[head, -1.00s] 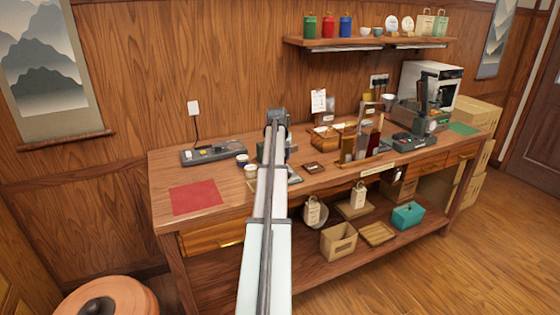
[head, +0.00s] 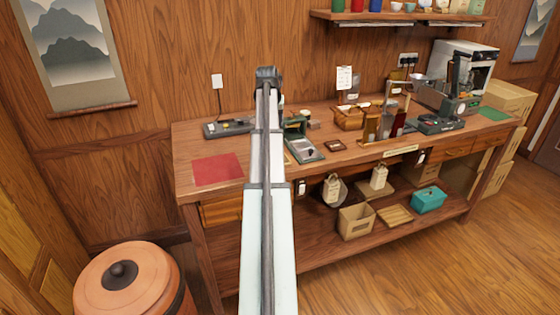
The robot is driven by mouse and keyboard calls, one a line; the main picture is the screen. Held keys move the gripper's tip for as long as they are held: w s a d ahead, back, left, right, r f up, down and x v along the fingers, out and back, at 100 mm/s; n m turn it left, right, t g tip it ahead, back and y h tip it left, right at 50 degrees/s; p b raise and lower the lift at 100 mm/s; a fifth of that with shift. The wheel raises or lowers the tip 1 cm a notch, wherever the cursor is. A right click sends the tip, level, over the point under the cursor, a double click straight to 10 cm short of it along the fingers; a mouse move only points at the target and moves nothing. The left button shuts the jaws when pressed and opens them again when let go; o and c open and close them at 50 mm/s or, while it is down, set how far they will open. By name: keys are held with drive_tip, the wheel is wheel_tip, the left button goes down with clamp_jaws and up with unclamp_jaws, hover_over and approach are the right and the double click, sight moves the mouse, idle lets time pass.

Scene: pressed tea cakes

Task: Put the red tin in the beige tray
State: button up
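The red tin (head: 357,5) stands on the wall shelf between a green tin and a blue tin. Its upper part is cut off by the top edge of the head view. A flat tan tray (head: 395,215) lies on the bench's lower shelf, between an open cardboard box and a teal box. It looks like the beige tray, but I cannot be sure of the match. My arm rises through the middle of the view to a dark joint above the worktop. My gripper's fingers do not show, so I cannot see whether they hold anything.
The wooden bench (head: 184,178) carries a red mat (head: 217,168), a scale-like device (head: 305,148), a basket (head: 349,118) and a dark press (head: 450,105). A round orange-brown container (head: 130,285) stands on the floor at the lower left. Open floor lies at the right front.

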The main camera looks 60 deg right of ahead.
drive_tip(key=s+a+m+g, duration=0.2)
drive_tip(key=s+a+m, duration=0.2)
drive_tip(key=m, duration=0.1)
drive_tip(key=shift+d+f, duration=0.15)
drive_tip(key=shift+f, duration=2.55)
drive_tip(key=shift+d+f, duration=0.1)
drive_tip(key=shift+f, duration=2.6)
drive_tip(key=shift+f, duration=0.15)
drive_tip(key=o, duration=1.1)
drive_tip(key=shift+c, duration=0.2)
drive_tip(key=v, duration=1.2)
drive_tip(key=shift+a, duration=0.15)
